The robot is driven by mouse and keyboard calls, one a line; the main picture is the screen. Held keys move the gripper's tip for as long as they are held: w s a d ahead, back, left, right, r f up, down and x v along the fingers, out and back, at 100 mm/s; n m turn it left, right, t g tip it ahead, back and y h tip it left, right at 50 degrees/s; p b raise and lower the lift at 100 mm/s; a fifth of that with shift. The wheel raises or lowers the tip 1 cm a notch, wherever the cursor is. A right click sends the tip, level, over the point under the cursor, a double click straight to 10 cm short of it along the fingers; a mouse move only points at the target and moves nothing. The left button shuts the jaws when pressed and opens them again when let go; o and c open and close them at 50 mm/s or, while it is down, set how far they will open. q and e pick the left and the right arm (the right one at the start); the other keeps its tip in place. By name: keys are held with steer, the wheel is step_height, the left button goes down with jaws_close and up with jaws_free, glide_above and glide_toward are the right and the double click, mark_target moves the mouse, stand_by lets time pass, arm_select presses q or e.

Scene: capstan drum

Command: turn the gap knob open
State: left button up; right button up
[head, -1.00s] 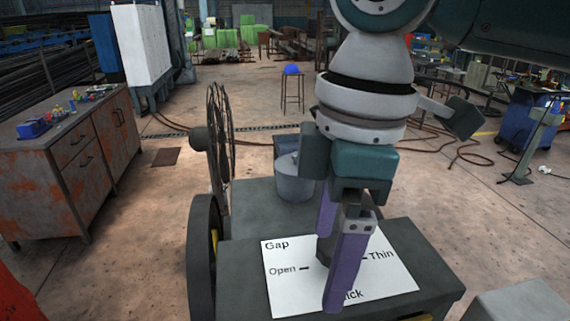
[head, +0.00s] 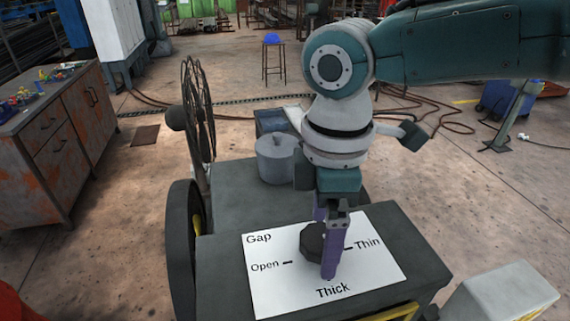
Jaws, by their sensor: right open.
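The gap knob (head: 312,243) is a dark, faceted knob on a white label plate (head: 275,300) on top of the grey machine. The plate reads Gap at top left, Open at the left, Thin at the right and Thick at the near side. My right gripper (head: 325,246) points down at the knob with its purple fingers apart. One finger is on the near side, covering the knob's right part, and the other is behind it. I cannot tell whether either finger touches the knob. No pointer on the knob can be made out. My left gripper is out of view.
A grey lidded pot (head: 276,160) stands on the machine behind the plate. A spoked wheel (head: 198,110) and a dark wheel (head: 184,250) are at its left. A rusty cabinet (head: 60,140) stands farther left. A pale box (head: 505,290) is at the near right.

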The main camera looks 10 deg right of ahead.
steer(key=shift+c, duration=0.2)
steer(key=shift+c, duration=1.4)
steer(key=c, duration=1)
steer(key=shift+c, duration=0.2)
